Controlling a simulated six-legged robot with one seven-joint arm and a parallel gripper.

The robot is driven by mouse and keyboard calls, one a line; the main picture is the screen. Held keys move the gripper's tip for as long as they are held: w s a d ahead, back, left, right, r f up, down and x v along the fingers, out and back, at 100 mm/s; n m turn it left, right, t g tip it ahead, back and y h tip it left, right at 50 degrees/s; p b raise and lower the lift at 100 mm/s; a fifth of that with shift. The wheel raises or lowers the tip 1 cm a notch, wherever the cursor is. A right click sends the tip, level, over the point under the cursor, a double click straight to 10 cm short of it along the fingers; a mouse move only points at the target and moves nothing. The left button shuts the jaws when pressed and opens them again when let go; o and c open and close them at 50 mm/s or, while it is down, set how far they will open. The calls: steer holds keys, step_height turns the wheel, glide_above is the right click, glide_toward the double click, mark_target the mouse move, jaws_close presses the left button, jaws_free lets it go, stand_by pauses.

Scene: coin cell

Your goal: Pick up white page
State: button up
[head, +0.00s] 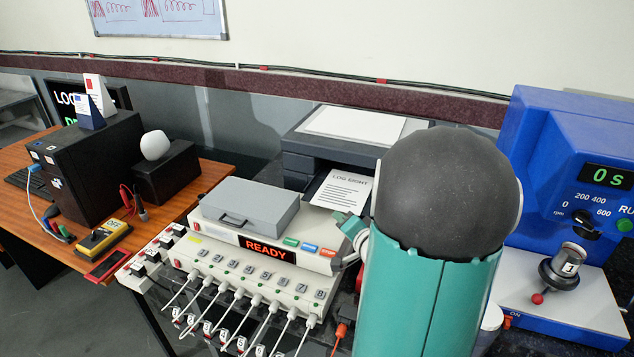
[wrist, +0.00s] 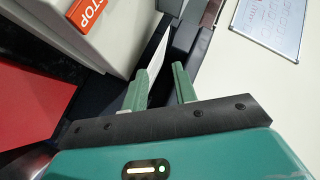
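The white page (head: 343,190), printed with "LOG EIGHT" and lines of text, sticks out of the front of a dark grey printer (head: 300,160). My arm hides its right side in the head view. In the wrist view a thin white strip, apparently the page (wrist: 159,50), shows just past the fingertips. My gripper (wrist: 161,82) is open, its two green fingers apart with nothing clearly held between them. In the head view a green finger part (head: 352,227) shows just below the page, left of my arm.
A grey-white machine (head: 265,250) reading "READY", with several cabled ports, stands left of my arm. A blue machine (head: 570,170) with a dial stands at right. A wooden desk (head: 200,190) holds a black box and meter. A wall with a whiteboard (head: 160,15) is behind.

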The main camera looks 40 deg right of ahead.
steer(key=s+d+f+m+t+y, duration=0.1)
steer(key=s+d+f+m+t, duration=0.3)
steer(key=s, duration=0.3)
steer(key=shift+m, duration=0.6)
steer(key=w, duration=0.4)
steer(key=w+d, duration=0.1)
steer(key=w, duration=0.8)
steer(key=shift+w+d+r, duration=0.2)
steer(key=shift+d+r, duration=0.05)
steer(key=shift+d, duration=0.1)
jaws_close()
